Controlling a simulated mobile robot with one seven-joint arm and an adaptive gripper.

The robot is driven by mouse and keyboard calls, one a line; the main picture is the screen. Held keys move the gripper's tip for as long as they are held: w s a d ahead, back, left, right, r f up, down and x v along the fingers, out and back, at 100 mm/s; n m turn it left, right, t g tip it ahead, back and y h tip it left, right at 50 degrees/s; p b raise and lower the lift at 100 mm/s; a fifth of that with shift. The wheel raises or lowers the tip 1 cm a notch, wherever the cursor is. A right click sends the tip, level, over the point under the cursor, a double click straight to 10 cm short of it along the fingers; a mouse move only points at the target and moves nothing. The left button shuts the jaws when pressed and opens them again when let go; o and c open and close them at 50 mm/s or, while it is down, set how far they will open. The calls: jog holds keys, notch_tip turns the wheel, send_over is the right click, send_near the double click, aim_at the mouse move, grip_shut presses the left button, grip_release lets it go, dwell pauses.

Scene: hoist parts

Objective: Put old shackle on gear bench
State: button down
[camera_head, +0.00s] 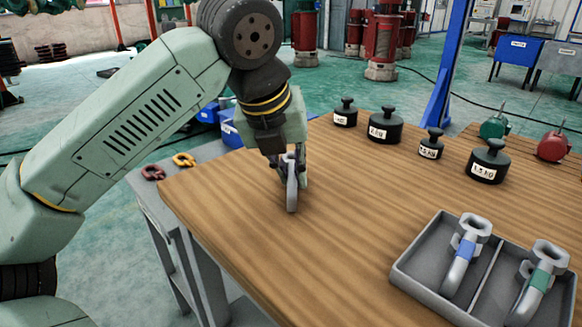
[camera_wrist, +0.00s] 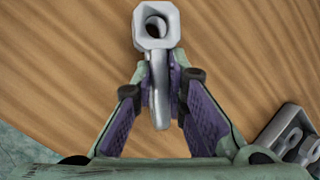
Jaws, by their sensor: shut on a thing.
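My gripper (camera_head: 291,160) is shut on a grey metal piece with a squared eye (camera_head: 291,190), low over the wooden bench (camera_head: 330,250). In the wrist view, the piece (camera_wrist: 155,30) has its eye towards the top, and its shank runs between the fingers (camera_wrist: 160,100). It resembles the grey pieces in the tray, but I see no coloured band on it. I cannot tell whether it touches the wood. A dark red shackle (camera_head: 153,173) and a yellow shackle (camera_head: 184,160) lie on a grey side bench (camera_head: 150,197) at the left. No label marks the old shackle or gear bench.
A grey two-part tray (camera_head: 400,270) at the front right holds a blue-banded piece (camera_head: 466,250) and a green-banded piece (camera_head: 541,280). Several black weights, such as one marked 1.5 kg (camera_head: 488,163), stand at the back. The wood between gripper and tray is clear.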

jog(key=c, duration=1.6)
grip_release()
jog(key=shift+s+a+r, duration=0.1)
jog(key=shift+r, duration=0.4)
jog(key=p+v, duration=0.1)
jog(key=v, duration=1)
jog(key=shift+s+r, duration=0.1)
jog(key=shift+s, duration=0.05)
